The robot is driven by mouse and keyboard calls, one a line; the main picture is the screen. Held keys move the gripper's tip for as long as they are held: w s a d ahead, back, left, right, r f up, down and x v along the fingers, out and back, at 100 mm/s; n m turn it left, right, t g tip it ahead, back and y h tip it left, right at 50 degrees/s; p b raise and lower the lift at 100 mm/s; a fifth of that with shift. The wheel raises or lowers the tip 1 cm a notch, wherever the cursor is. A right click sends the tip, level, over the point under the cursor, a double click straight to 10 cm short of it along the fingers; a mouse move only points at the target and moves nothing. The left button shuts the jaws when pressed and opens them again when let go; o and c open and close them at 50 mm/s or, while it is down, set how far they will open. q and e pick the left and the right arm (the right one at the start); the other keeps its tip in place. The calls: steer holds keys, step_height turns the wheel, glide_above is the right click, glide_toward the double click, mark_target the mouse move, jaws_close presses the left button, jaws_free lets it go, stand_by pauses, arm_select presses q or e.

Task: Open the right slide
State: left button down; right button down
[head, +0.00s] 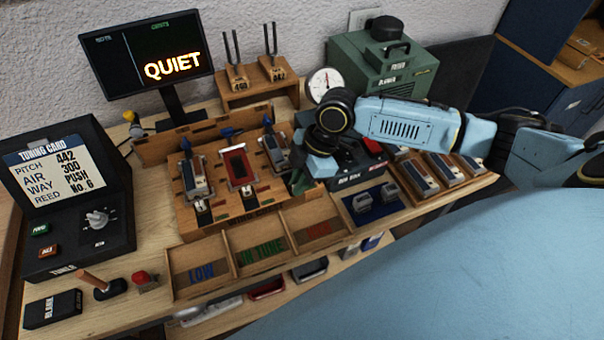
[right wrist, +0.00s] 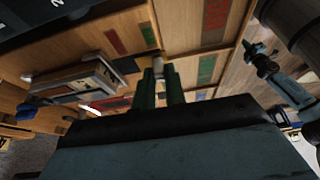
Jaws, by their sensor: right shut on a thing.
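The wooden wind chest (head: 244,219) carries three bays with metal and red pieces standing on it. My right gripper (head: 299,184) is at the front of the right bay. In the right wrist view its two green fingers (right wrist: 160,88) are closed on the small pale knob of the right slide (right wrist: 157,66). How far the slide is drawn out cannot be told; the gripper and arm hide most of it in the head view. The left slide (head: 202,206) and middle slide (head: 247,191) show at the chest's front. My left gripper is not seen in the head view.
The monitor (head: 146,53) reads QUIET. The green blower box (head: 384,62) stands behind my right arm.

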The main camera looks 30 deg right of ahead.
steer(key=c, duration=1.4)
jaws_free()
steer(key=shift+s, duration=0.3)
steer(key=shift+c, duration=0.2)
steer(key=shift+w, duration=0.1)
steer(key=shift+d+r, duration=0.1)
steer(key=shift+r, duration=0.15)
steer(key=v, duration=1.2)
steer(key=shift+d+r+p, duration=0.15)
steer(key=shift+r+p, duration=0.25)
steer(key=shift+p, duration=0.05)
steer(key=shift+f, duration=0.1)
